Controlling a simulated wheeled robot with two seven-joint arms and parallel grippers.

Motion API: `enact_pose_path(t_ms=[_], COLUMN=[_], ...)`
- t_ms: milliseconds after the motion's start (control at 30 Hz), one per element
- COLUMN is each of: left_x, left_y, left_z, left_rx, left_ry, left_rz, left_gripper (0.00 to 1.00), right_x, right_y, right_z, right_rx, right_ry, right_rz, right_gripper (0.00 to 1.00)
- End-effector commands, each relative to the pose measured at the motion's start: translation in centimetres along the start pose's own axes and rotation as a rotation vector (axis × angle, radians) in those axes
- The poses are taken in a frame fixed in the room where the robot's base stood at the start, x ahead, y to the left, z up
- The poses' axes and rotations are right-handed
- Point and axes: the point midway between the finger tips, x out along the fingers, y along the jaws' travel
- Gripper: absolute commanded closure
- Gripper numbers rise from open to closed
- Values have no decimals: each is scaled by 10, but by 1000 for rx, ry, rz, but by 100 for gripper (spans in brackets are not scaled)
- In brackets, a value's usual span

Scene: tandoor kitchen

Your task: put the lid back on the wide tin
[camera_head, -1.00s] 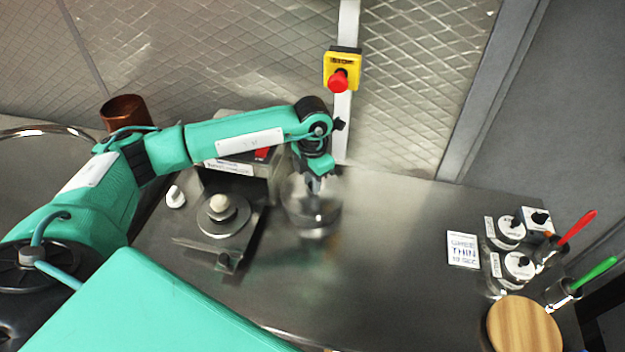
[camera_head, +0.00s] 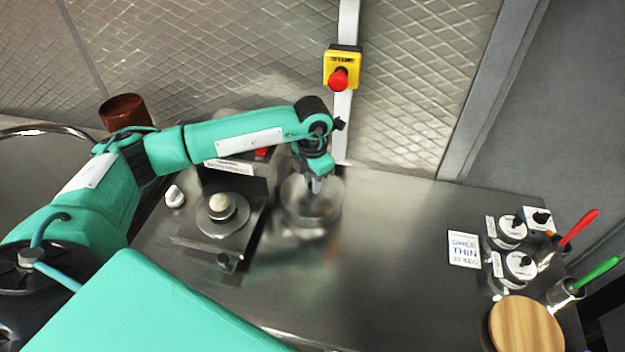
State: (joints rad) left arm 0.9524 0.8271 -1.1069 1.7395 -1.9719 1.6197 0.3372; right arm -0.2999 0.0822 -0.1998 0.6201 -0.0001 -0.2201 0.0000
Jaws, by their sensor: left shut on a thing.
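My left gripper (camera_head: 316,186) points down at the middle of the counter's back part. It is shut on the top of a shiny round metal piece, which looks like the lid (camera_head: 303,192). Below it shows a wide, round, shiny metal body, which looks like the wide tin (camera_head: 312,217). Reflections blur the border between the two, so I cannot tell whether the lid is seated or just above the rim. The gripper hides part of the lid's top. My right gripper is not in view.
Left of the tin stand a scale-like device (camera_head: 222,213) with a round plate and a white knob (camera_head: 175,196). A printed card (camera_head: 464,249), small labelled tins (camera_head: 518,266), red and green handles and a round wooden top (camera_head: 525,325) are at right. The middle counter (camera_head: 390,270) is clear.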

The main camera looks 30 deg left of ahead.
Motion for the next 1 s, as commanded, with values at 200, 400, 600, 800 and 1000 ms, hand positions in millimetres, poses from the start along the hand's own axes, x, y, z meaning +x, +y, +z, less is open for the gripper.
enact_pose_path(t_ms=[200,400,600,800,1000], left_x=[0,1,0,0,0], left_y=[0,0,0,0,0], left_z=[0,0,0,0,0], left_rx=[0,0,0,0,0], left_ry=[0,-1,-1,-1,0], left_rz=[0,0,0,0,0], left_gripper=[100,100,100,100,60], right_x=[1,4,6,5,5], right_y=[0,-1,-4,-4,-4], right_z=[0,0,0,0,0], right_rx=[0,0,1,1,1], right_ry=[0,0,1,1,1], right_rz=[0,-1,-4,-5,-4], right_gripper=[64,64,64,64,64])
